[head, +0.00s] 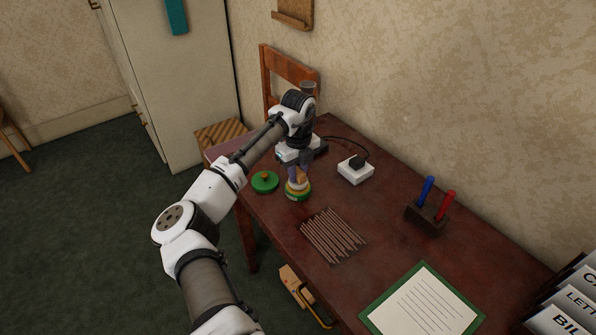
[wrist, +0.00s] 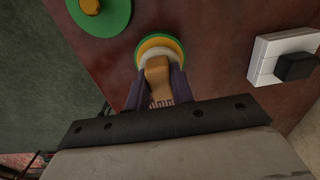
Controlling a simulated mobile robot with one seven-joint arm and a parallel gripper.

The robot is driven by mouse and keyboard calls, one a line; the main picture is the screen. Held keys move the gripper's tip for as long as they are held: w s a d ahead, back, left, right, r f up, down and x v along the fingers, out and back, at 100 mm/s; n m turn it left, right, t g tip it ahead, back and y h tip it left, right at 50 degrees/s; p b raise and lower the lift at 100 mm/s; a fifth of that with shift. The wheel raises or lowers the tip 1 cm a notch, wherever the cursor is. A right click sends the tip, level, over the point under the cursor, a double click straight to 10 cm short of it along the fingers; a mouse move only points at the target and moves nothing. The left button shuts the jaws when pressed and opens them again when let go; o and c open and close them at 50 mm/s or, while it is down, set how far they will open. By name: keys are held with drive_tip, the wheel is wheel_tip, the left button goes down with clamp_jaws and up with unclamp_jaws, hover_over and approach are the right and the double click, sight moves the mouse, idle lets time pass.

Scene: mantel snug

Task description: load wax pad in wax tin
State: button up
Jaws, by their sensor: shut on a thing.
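The wax tin (head: 297,195) is a round green tin with a yellow rim, standing on the desk below my gripper. It also shows in the wrist view (wrist: 179,45). The wax pad (wrist: 155,68) has a tan handle and a whitish round base. My gripper (wrist: 157,85) is shut on the handle, one dark finger on each side; in the head view my gripper (head: 299,171) points down over the tin. The pad's base sits within the tin's rim as seen from above; I cannot tell whether it touches the bottom.
A green round lid (head: 265,182) with an orange knob lies left of the tin. A white socket box (head: 355,170) with a black plug is to the right. Several thin sticks (head: 333,236) lie in front. A dark holder (head: 427,217) with blue and red handles stands farther right.

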sight(298, 171)
drive_tip(key=shift+s+f, duration=0.1)
drive_tip(key=shift+f, duration=0.6)
idle(2.0)
drive_tip(key=shift+r, duration=0.1)
drive_tip(key=shift+r+p, duration=2.9)
drive_tip(key=shift+r, duration=0.6)
drive_tip(key=shift+f, duration=0.1)
